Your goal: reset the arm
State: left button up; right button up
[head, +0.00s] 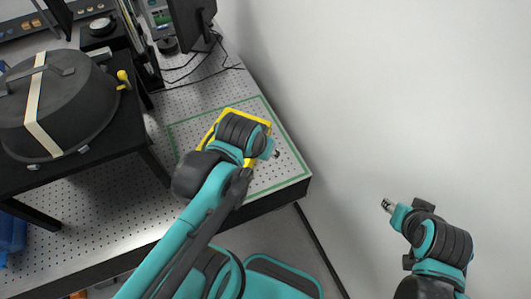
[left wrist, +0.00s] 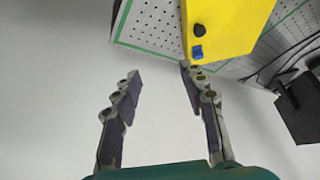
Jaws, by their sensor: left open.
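My left arm reaches over the perforated bench top, and a small part of its left gripper (head: 276,154) shows past the wrist in the head view. In the left wrist view the left gripper (left wrist: 161,74) is open, with nothing between its fingers. A yellow box (left wrist: 228,22) with a black knob (left wrist: 199,30) and a blue button (left wrist: 197,51) lies beyond the right finger. In the head view the yellow box (head: 264,125) is mostly hidden under my left wrist. My right gripper (head: 388,206) is at the right, in front of the wall, its fingers too small to judge.
A green outline (head: 297,180) marks the bench corner around the yellow box. A dark dome with a pale strap (head: 43,120) sits on a black stand (head: 95,147) at left. A monitor (head: 188,22) and loose cables (head: 205,68) are at the back. The wall side is clear.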

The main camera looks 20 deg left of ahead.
pick_arm(q)
jog(key=shift+s+d+f+t, duration=0.3)
jog(key=shift+s+d+t, duration=0.35)
jog(key=shift+t, duration=0.05)
notch_tip(320, 180, down, 11)
jog(key=b, duration=1.1)
